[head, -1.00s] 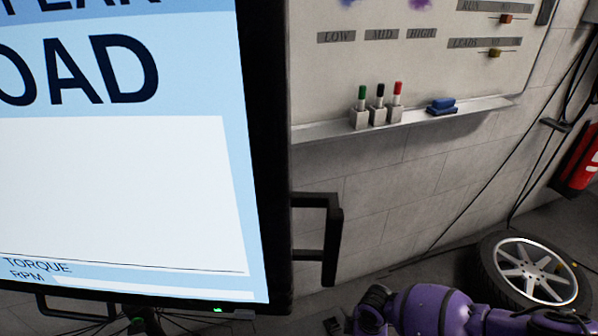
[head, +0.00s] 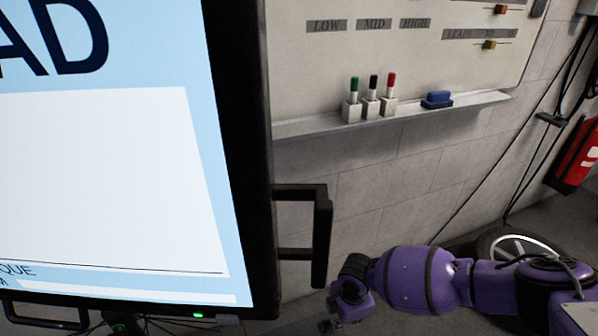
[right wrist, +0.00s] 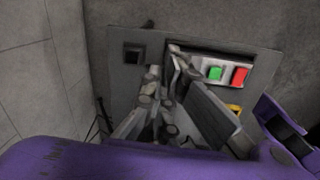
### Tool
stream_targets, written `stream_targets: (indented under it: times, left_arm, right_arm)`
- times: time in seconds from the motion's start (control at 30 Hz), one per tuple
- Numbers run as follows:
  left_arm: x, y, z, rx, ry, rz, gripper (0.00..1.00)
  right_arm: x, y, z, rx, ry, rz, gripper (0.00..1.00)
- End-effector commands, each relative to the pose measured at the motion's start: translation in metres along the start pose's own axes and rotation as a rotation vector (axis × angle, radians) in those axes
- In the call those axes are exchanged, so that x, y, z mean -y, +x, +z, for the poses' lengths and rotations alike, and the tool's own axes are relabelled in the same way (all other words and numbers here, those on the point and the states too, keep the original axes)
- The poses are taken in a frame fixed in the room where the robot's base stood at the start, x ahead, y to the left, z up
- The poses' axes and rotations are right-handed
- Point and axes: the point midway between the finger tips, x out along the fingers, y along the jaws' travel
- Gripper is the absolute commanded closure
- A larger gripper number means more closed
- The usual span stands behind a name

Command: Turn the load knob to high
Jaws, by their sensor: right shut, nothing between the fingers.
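In the right wrist view a grey panel (right wrist: 125,80) carries a green button (right wrist: 215,73) and a red button (right wrist: 240,76). A dark square fitting (right wrist: 133,54) sits on its left part. I cannot make out the load knob; my fingers cover part of the panel. My right gripper (right wrist: 173,70) is shut and empty in front of the panel; contact cannot be told. In the head view my right gripper (head: 330,322) is small at the bottom edge, below the monitor handle. My left gripper is not in view.
A large monitor (head: 120,180) with a black side handle (head: 321,235) fills the left. A whiteboard (head: 400,60) hangs behind, with markers (head: 372,95) and a blue eraser (head: 437,98) on its tray. A wheel (head: 510,245) and a red extinguisher (head: 577,155) are at right.

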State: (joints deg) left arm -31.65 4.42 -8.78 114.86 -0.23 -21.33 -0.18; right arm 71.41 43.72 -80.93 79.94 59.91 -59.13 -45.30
Motion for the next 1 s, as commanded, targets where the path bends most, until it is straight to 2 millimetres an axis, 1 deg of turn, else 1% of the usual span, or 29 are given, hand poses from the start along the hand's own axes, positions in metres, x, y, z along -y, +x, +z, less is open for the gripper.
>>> stream_targets:
  times: [0.03, 0.1, 0.2, 0.33, 0.47, 0.63, 0.77, 0.9, 1.0]
  left_arm:
    - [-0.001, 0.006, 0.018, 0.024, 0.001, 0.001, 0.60]
    - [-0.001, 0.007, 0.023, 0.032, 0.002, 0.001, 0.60]
    - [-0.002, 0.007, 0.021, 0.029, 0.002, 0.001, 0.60]
    - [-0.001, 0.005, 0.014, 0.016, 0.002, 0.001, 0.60]
    - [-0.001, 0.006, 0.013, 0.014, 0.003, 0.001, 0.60]
    - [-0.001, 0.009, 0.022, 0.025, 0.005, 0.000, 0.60]
    - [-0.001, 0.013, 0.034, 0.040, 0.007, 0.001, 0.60]
    - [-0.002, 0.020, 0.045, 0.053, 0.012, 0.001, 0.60]
    - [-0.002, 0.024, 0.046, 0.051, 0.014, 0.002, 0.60]
  right_arm:
    - [-0.001, 0.007, -0.006, -0.002, -0.126, -0.010, 1.00]
    - [-0.001, 0.004, -0.011, -0.007, -0.277, -0.020, 1.00]
    - [0.007, 0.003, -0.015, -0.020, -0.444, -0.039, 1.00]
    - [0.014, 0.001, -0.020, -0.040, -0.575, -0.049, 1.00]
    - [0.015, 0.003, -0.020, -0.044, -0.629, -0.049, 1.00]
    - [0.017, 0.013, -0.021, -0.045, -0.636, -0.052, 1.00]
    - [0.018, 0.028, -0.021, -0.046, -0.635, -0.053, 1.00]
    - [0.019, 0.047, -0.022, -0.046, -0.634, -0.053, 1.00]
    - [0.020, 0.059, -0.022, -0.047, -0.633, -0.053, 1.00]
